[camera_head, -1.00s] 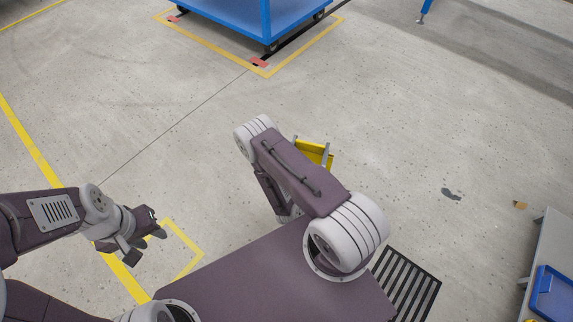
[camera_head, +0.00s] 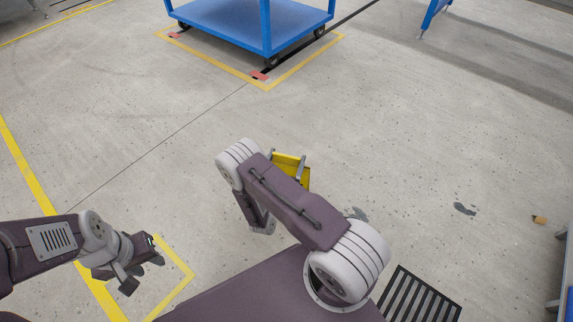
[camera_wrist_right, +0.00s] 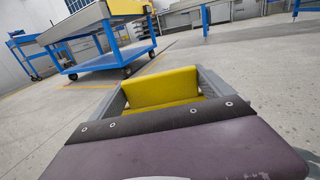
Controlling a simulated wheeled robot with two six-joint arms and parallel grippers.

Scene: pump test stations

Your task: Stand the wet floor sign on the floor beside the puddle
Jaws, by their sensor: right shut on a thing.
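The yellow wet floor sign (camera_head: 292,168) is partly hidden behind my right arm in the head view. In the right wrist view the sign (camera_wrist_right: 165,88) is a yellow panel between the two grey fingers of my right gripper (camera_wrist_right: 165,95), which is shut on it. The sign's lower part is hidden there. My left gripper (camera_head: 145,268) is empty and looks open, over the floor at the lower left.
A blue cart (camera_head: 262,20) stands at the top within yellow floor lines. A small orange-brown piece (camera_head: 539,219) lies at the right. A striped dark grate (camera_head: 420,296) is at the bottom right. The floor ahead is mostly clear.

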